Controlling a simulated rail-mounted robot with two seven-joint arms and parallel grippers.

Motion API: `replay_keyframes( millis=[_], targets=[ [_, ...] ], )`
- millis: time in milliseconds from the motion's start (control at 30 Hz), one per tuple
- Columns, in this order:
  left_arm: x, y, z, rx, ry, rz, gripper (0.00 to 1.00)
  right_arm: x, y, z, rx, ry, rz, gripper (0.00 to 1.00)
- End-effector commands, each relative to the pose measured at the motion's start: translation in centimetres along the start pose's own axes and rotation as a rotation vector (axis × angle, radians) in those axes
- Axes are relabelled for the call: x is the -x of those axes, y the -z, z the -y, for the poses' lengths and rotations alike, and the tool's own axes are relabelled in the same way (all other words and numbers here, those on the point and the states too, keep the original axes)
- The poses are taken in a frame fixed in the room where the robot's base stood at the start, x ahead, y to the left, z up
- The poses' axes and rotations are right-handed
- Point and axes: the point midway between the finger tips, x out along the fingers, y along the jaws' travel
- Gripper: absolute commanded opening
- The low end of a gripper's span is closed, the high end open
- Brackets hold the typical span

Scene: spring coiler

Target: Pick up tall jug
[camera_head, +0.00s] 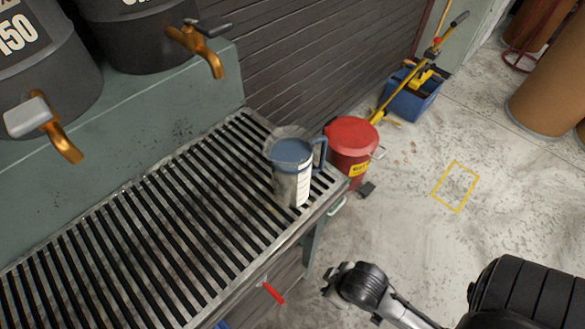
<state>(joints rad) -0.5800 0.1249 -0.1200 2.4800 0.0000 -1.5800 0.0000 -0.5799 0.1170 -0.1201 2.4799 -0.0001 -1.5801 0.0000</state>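The tall jug (291,172) is a grey, translucent measuring jug with a blue-grey rim and handle and a white scale strip. It stands upright on the slatted metal grate (130,237), near its right end, with its handle toward the right. A dark gripper (328,281), which appears to be my right one, is at the bottom centre-right, below and right of the jug and apart from it. Its fingers are too small and dark to tell open from shut. My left gripper is not in view.
Two dark drums with brass taps (207,52) stand on a green ledge behind the grate. A red bin (352,140) is just beyond the grate's right end. A blue mop bucket (413,97) and brown barrels (548,95) stand farther back. The floor at right is mostly clear.

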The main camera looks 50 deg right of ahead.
Motion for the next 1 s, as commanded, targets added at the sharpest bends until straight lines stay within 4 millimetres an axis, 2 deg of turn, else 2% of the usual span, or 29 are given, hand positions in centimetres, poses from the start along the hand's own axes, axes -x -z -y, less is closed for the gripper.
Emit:
replay_keyframes(
  millis=[67, 600, 867, 1000],
  targets=[
    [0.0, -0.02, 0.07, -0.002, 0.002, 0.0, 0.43, 0.0, -0.01, -0.06, 0.002, -0.002, 0.0, 0.43],
    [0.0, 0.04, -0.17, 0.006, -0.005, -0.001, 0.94, 0.0, -0.05, -0.19, 0.006, -0.005, 0.001, 0.43],
    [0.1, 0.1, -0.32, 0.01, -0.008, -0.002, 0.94, 0.09, 0.01, -0.06, 0.002, -0.002, 0.0, 0.43],
    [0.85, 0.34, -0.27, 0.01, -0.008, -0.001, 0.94, 0.84, 0.26, -0.01, 0.0, 0.0, 0.0, 0.43]
  ],
)
